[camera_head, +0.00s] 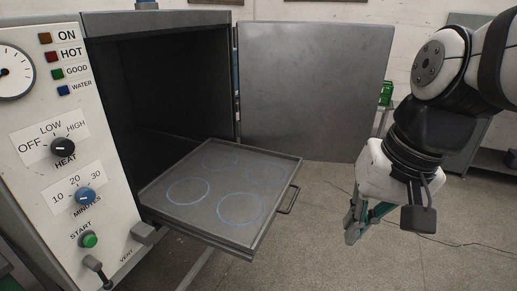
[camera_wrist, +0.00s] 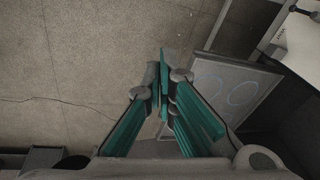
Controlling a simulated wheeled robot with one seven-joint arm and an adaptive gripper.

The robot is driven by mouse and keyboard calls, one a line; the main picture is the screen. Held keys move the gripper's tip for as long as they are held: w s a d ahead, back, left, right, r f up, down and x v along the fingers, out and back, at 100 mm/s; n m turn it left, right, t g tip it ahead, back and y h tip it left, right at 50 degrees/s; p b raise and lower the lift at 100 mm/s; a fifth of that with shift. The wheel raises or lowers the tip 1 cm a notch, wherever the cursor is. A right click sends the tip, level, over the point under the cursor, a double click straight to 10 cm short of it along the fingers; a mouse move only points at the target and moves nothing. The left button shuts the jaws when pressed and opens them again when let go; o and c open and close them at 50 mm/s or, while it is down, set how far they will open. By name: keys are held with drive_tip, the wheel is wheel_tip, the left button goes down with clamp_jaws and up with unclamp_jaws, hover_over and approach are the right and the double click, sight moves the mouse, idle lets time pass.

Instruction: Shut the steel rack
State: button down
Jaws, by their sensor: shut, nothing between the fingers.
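The oven door (camera_head: 313,85) stands wide open behind the rack. The control panel (camera_head: 60,150) with knobs and a green start button (camera_head: 89,240) is at left. A green crate (camera_head: 386,93) is at the back right. The floor between rack and gripper is clear.

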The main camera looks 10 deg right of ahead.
drive_tip(key=w+d+f+m+g+y+b, duration=0.1)
drive_tip(key=w+d+f+m+y+b, duration=0.1)
drive_tip(key=w+f+m+y, duration=0.45)
drive_tip(key=w+d+f+m+g+y+b, duration=0.1)
drive_tip(key=w+f+m+b, duration=0.2)
drive_tip(key=w+f, duration=0.7)
drive_tip(key=w+d+f+m+t+y+b, duration=0.45)
drive_tip(key=w+d+f+m+t, duration=0.35)
drive_tip(key=w+d+f+m, duration=0.65)
drive_tip(key=w+a+f+n, duration=0.3)
drive_tip(key=w+a, duration=0.5)
drive_tip(key=a, duration=0.5)
drive_tip(key=shift+f, duration=0.65)
